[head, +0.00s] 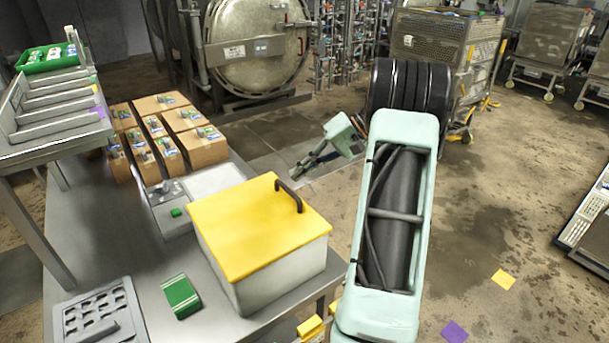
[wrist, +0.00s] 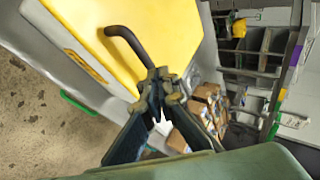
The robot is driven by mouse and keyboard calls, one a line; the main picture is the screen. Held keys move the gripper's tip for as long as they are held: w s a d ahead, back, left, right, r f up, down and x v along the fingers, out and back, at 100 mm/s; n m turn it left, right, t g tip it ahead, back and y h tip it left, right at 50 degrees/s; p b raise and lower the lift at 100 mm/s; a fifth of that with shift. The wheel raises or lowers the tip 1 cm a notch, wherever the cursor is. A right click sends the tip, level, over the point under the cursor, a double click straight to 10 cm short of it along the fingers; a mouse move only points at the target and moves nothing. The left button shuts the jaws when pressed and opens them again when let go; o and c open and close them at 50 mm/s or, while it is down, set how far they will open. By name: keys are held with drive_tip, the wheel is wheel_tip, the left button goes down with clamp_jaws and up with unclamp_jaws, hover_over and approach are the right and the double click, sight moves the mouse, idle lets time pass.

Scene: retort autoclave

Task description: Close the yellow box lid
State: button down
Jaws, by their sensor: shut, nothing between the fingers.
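The yellow lid (head: 260,225) lies flat over the white box (head: 282,277) on the steel table, with no clear gap along the edges I see. A dark curved handle (head: 289,196) stands on the lid near its back right edge. The lid (wrist: 165,25) and handle (wrist: 124,40) also fill the upper middle of the wrist view. My gripper (head: 298,172) is just beyond the handle in the head view, its fingers pointing down and left. In the wrist view my gripper (wrist: 160,76) is shut and empty, its tips overlapping the handle's end; I cannot tell whether they touch.
Several cardboard boxes (head: 205,150) stand behind the box on the table. A green packet (head: 181,296) and a grey perforated tray (head: 100,318) lie at the front left. A sloped rack (head: 55,130) stands at the left. The floor to the right is mostly open.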

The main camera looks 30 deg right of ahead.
drive_tip(key=s+d+r+b, duration=0.1)
drive_tip(key=s+d+r, duration=0.2)
drive_tip(key=d, duration=0.6)
drive_tip(key=shift+s+r, duration=0.2)
drive_tip(key=shift+r, duration=0.5)
drive_tip(key=shift+w, duration=0.1)
